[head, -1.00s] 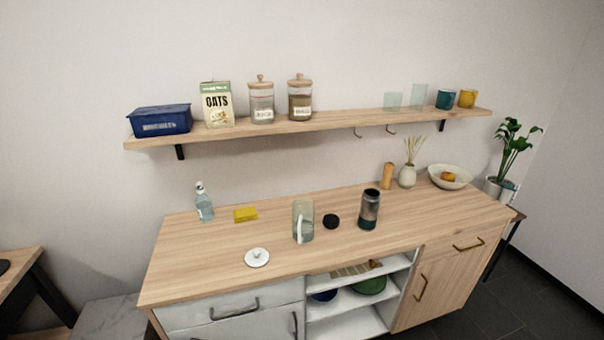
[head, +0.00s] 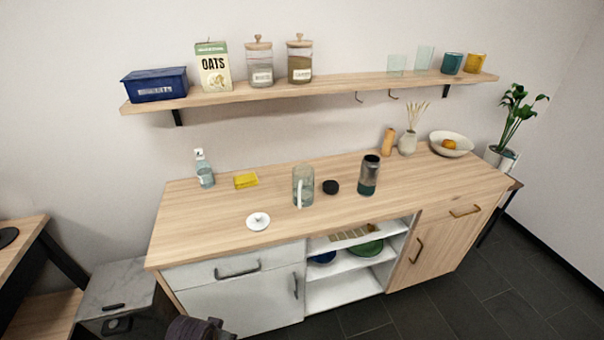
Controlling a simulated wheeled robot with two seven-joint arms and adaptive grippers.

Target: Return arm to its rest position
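A dark, rounded part of my own arm shows at the bottom edge of the head view, left of centre, in front of the counter's drawers. It is cut off by the frame, and I cannot tell whether it includes my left gripper's fingers. My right gripper is not in view. The wooden counter (head: 200,222) holds a glass pitcher (head: 303,185), a black round lid (head: 331,187), a dark tumbler (head: 369,175), a white lid (head: 258,221), a yellow sponge (head: 245,180) and a clear bottle (head: 204,170). No gripper touches any of them.
A wall shelf (head: 340,83) above holds a blue box (head: 155,84), an oats box (head: 213,67), jars and cups. A bowl (head: 451,144) and a vase (head: 407,143) stand at the counter's back right. A grey cabinet (head: 115,287) stands at lower left. The counter's front left is clear.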

